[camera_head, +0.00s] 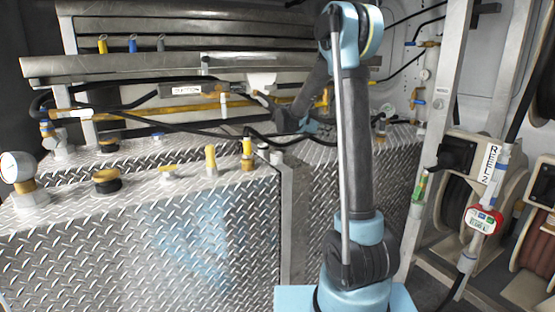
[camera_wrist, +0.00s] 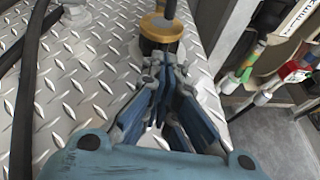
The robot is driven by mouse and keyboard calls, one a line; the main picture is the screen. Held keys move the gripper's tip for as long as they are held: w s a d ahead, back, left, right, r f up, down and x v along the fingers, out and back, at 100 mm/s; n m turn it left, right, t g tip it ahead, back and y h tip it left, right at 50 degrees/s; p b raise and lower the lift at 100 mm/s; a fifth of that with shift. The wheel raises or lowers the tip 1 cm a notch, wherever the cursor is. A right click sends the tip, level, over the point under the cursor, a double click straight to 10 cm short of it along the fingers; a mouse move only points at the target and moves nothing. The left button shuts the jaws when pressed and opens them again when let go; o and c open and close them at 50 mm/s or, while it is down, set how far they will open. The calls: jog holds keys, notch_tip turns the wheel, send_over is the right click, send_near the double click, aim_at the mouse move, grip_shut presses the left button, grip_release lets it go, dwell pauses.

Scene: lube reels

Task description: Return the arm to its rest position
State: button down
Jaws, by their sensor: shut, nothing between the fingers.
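My gripper (camera_wrist: 165,72) is shut and empty in the wrist view. Its blue fingers point toward a brass fitting (camera_wrist: 162,28) with a dark stem on the diamond-plate tank top (camera_wrist: 95,72). The fingertips are close to the fitting; I cannot tell whether they touch it. In the head view, my arm rises in the middle and folds back down behind itself toward the tanks. The gripper's fingers cannot be made out there.
Diamond-plate tanks (camera_head: 150,245) with caps and valves fill the left. Black hoses (camera_head: 190,127) cross above them. A metal post (camera_head: 437,130) and hose reels (camera_head: 470,200) stand at right. A red meter (camera_head: 484,220) hangs there.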

jog(key=s+d+m+y, duration=0.1)
jog(key=s, duration=0.3)
jog(key=s+d+m+g+y, duration=0.1)
jog(key=s+m, duration=0.1)
jog(key=s, duration=0.1)
jog(key=s+d+m+y, duration=0.1)
jog(key=s, duration=0.3)
jog(key=shift+s+d+f+m, duration=0.35)
jog(key=shift+d+m, duration=0.05)
jog(key=s+a+f+m+y, duration=0.2)
jog(key=s+f+m, duration=0.3)
jog(key=s, duration=0.6)
jog(key=s+a+f+m+g+y, duration=0.1)
jog(key=s+a+f+m+y, duration=0.2)
jog(key=s, duration=0.9)
jog(key=s+a+f+m+g+y, duration=0.1)
jog(key=s+f+m+y, duration=0.3)
jog(key=s+f+m, duration=0.4)
jog(key=s+a, duration=0.1)
jog(key=s, duration=0.3)
jog(key=shift+s+a+f+m+y, duration=0.15)
jog(key=shift+a+f+m+y, duration=0.15)
jog(key=shift+f+y, duration=0.1)
jog(key=shift+d, duration=0.1)
